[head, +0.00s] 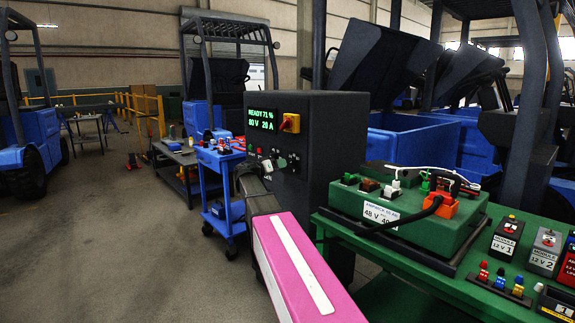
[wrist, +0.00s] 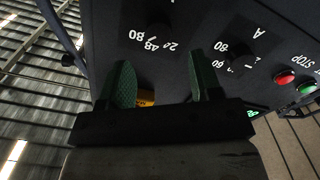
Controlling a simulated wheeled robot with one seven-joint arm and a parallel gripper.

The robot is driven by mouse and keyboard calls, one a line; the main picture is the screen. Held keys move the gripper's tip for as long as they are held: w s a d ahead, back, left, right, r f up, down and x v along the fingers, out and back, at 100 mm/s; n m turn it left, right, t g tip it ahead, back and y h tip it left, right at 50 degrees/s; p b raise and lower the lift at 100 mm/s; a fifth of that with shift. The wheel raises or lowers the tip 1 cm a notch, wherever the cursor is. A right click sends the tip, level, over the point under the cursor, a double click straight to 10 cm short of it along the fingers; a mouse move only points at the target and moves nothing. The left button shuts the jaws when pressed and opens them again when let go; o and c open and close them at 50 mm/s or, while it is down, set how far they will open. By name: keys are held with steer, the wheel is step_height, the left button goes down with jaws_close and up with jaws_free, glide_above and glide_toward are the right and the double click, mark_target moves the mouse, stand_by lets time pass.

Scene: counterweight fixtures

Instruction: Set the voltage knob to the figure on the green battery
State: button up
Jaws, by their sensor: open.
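The green battery (head: 420,225) sits on the green bench at right in the head view; its white label reads 48 V. The dark charger cabinet (head: 325,150) stands left of it. Its green display (head: 262,119) reads READY 71 %, 80 V, 20 A. In the wrist view the panel appears upside down. The dark voltage knob (wrist: 159,34), with 48 and 80 printed by it, lies just beyond my fingertips. My gripper (wrist: 160,65) is open, with its green fingers apart and nothing between them. In the head view my pink arm hides part of the panel.
A second knob (wrist: 240,57), marked A, sits close to the right finger. Red (wrist: 284,77) and green (wrist: 306,87) buttons are beside it. A red-and-yellow switch (head: 290,123) is near the display. An orange connector (head: 441,207) with a black cable rests on the battery.

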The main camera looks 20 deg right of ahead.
mark_target(290, 163)
steer(key=x, duration=0.6)
steer(key=shift+d, duration=0.25)
steer(key=c, duration=0.9)
